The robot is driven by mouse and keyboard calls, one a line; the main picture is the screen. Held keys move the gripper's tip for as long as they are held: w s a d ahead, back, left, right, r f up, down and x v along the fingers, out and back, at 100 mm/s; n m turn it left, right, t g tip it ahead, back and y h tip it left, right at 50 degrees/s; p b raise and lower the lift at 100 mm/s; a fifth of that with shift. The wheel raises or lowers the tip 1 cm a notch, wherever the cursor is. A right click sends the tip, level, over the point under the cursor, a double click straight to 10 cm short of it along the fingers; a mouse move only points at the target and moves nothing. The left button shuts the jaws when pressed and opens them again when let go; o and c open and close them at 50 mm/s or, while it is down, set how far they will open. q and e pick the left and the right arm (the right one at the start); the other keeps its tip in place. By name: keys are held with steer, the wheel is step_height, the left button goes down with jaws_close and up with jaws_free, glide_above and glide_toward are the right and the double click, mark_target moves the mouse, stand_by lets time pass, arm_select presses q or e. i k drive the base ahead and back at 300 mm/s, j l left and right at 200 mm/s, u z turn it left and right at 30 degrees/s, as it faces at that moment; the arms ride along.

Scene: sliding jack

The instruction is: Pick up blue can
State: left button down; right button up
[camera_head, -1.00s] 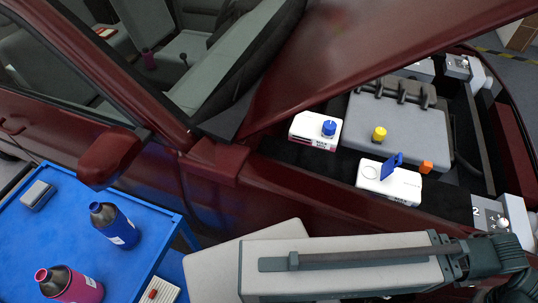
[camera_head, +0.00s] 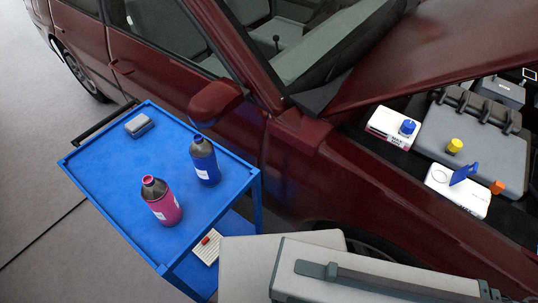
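The blue can (camera_head: 206,164) stands upright on the top tray of a blue cart (camera_head: 108,170), close to its right edge. It has a dark grey upper part and a pale label. A pink can (camera_head: 162,204) of like shape stands in front of it and to the left, apart from it. Neither of my grippers is in view, so whether they are open or shut does not show. No gripper is seen at the blue can.
A small grey box (camera_head: 139,125) lies on the cart's far left part. The cart's middle is clear. A dark red car (camera_head: 310,190) with raised hood stands behind and to the right.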

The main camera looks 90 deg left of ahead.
mark_target(201, 150)
steer(key=u, duration=3.65)
steer(key=z, duration=2.45)
steer(key=u, duration=2)
